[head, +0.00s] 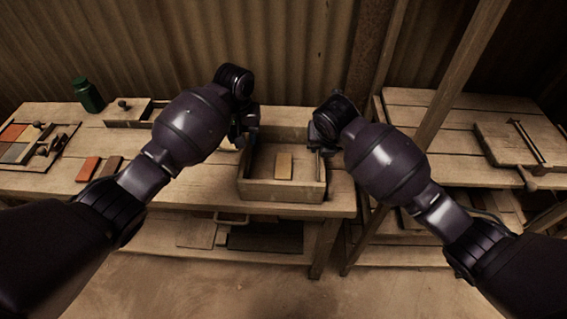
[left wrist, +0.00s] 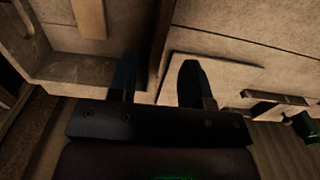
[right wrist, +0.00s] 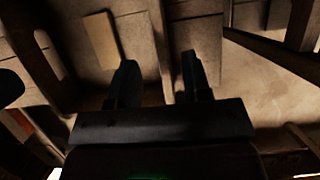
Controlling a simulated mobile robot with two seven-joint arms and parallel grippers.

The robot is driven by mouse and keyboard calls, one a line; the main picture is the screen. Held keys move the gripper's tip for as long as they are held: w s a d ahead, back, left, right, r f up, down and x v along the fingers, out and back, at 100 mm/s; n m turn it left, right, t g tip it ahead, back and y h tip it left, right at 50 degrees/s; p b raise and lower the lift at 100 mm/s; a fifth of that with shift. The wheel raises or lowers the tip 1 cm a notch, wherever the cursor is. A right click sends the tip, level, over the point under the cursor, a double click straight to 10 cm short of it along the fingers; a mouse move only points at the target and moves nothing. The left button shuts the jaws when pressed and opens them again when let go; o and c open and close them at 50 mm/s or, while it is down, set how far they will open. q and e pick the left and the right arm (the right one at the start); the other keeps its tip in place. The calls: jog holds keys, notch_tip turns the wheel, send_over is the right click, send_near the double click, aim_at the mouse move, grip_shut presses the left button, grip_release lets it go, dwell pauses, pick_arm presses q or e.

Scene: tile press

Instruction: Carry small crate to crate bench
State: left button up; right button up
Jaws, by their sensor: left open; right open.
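The small crate (head: 282,190) is an open wooden box on the right end of the left bench (head: 206,184). A pale tile (head: 284,166) lies on its floor. My left gripper (head: 241,138) is open at the crate's left side; in the left wrist view (left wrist: 157,82) its fingers stand on either side of the crate's wall (left wrist: 163,40). My right gripper (head: 323,145) is open at the right side; in the right wrist view (right wrist: 157,85) its fingers also straddle a crate wall (right wrist: 160,40). Whether the fingers touch the walls is not clear.
A green bottle (head: 88,95), a tray of coloured tiles (head: 62,150), loose reddish tiles (head: 89,169) and a low wooden box (head: 127,112) stand on the left bench. A wooden post (head: 425,105) rises between it and the right bench (head: 430,142), which carries a board (head: 505,148).

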aim_at(245, 151)
pick_arm(q)
notch_tip(245, 151, down, 8)
jog(key=shift+f, duration=0.15)
pick_arm(e)
jog(key=x, duration=0.8)
jog(key=shift+a+f, duration=0.1)
jog(key=shift+f, duration=0.05)
pick_arm(q)
grip_shut()
pick_arm(e)
grip_shut()
